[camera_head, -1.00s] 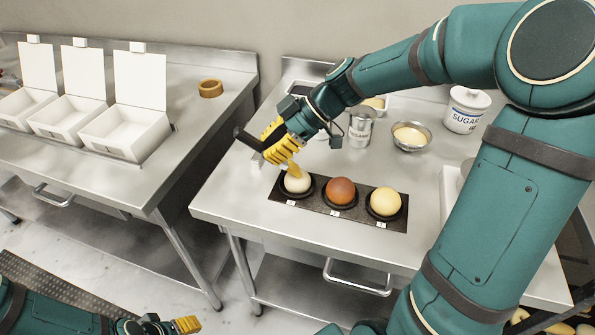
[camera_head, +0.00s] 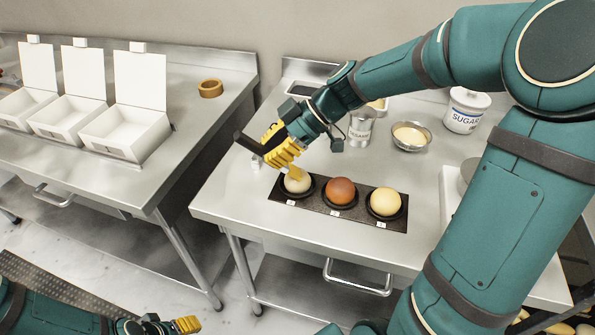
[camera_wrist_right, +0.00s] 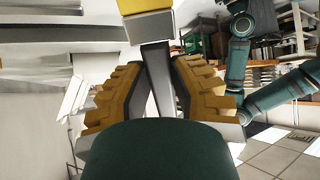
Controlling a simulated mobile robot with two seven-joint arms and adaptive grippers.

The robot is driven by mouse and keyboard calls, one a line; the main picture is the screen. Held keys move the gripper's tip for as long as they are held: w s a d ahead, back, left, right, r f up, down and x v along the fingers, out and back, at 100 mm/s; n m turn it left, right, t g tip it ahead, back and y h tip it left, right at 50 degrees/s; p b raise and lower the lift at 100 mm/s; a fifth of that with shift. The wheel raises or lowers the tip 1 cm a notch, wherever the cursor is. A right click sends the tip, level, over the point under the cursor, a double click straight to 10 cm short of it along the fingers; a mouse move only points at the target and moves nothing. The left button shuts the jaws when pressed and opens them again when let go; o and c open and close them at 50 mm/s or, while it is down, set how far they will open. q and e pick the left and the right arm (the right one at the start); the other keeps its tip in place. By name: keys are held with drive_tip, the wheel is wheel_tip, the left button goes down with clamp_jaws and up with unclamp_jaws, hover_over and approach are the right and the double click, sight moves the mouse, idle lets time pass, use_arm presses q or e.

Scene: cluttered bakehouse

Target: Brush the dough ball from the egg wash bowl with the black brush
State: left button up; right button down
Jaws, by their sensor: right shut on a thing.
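My right gripper (camera_head: 283,152) has its yellow fingers shut on the black brush (camera_head: 249,143). The handle sticks out to the left, and the tan bristles point down at the left ball, seeming to touch its top. In the right wrist view the dark handle (camera_wrist_right: 157,75) runs between the fingers. Three balls sit in a dark holder (camera_head: 322,207): a pale one (camera_head: 297,186), a brown one (camera_head: 341,190) and a pale yellow one (camera_head: 385,202). A metal bowl (camera_head: 411,136) holds pale yellow contents; I cannot tell if it is egg wash. My left gripper (camera_head: 187,325) is low at the left, its opening unclear.
A metal can (camera_head: 361,127) and a white SUGAR jar (camera_head: 466,110) stand at the back. A container behind my right arm is mostly hidden. The left table holds open white boxes (camera_head: 125,134) and a tape roll (camera_head: 210,88). The steel table's front left is clear.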

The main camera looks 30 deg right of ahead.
drive_tip(key=shift+r+p, duration=1)
drive_tip(key=shift+r, duration=2)
